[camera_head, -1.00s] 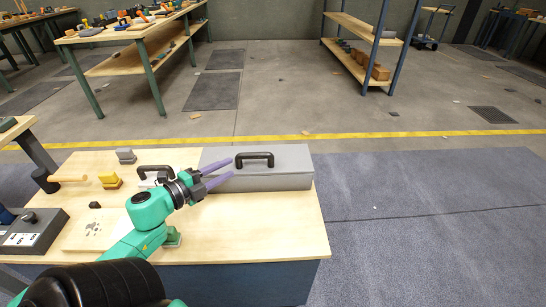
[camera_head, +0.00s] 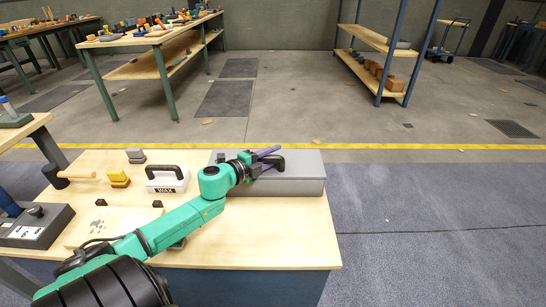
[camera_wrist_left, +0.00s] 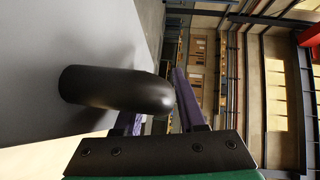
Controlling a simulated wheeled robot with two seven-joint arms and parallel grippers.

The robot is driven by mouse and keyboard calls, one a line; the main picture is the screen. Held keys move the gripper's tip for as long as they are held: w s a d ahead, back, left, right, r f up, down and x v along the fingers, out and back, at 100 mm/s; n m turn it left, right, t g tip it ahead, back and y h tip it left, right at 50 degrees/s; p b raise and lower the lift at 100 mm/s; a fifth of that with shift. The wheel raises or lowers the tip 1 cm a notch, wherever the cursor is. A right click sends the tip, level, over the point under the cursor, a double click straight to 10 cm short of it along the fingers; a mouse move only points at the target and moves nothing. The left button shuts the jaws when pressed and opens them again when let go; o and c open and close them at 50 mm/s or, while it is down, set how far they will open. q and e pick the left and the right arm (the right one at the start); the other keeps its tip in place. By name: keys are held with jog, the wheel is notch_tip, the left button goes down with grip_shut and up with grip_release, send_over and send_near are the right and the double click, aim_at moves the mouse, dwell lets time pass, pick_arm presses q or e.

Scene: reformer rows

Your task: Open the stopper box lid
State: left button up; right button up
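The stopper box appears to be the long grey box (camera_head: 305,185) at the right back of the near table; no label shows on it. Its lid (camera_head: 305,160) is down and carries a black handle (camera_head: 281,166). In the left wrist view the black handle (camera_wrist_left: 118,90) is very close and partly covers the purple fingers. My left gripper (camera_head: 272,158) is at the handle, its fingers spread with one on each side. I see no clear sign that they squeeze it. My right gripper is not in view.
A white box labelled WAX (camera_head: 167,181), also with a black handle, stands left of the grey box. The table's front right is bare.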

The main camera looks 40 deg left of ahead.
pick_arm(q)
grip_shut()
dwell(1.4)
